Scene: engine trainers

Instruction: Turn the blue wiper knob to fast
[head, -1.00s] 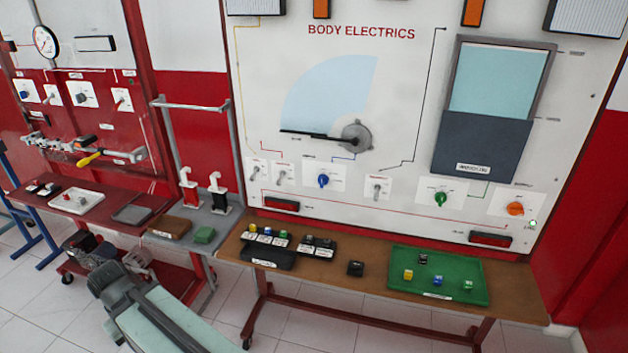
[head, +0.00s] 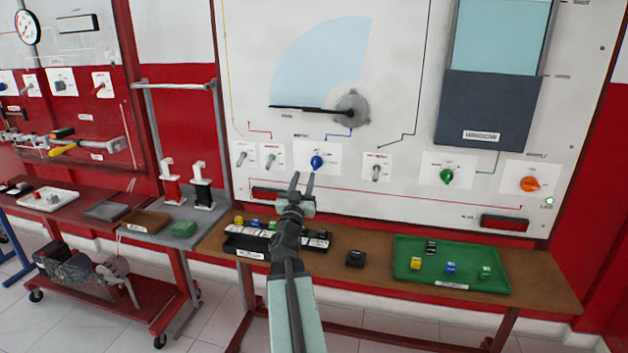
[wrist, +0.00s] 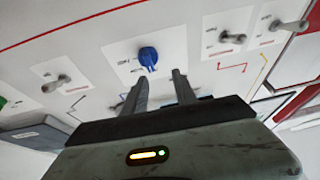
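The blue wiper knob (head: 316,162) sits on a white plate on the body electrics board, below the wiper arm (head: 310,109). It also shows in the wrist view (wrist: 148,56), upside down, a little beyond and between the fingertips. My gripper (head: 302,182) is open and empty, just below the knob in the head view and apart from it. The two fingers also show in the wrist view (wrist: 160,82). The wiper arm lies nearly level, pointing left from its round grey hub (head: 351,109). The lettering around the knob is too small to read.
Toggle switches (head: 271,157) flank the knob at left, with another (head: 376,172) at right. A green knob (head: 446,176) and an orange knob (head: 530,184) are further right. Below stands a brown table (head: 375,262) with a green tray (head: 480,247) and a black tray of small blocks.

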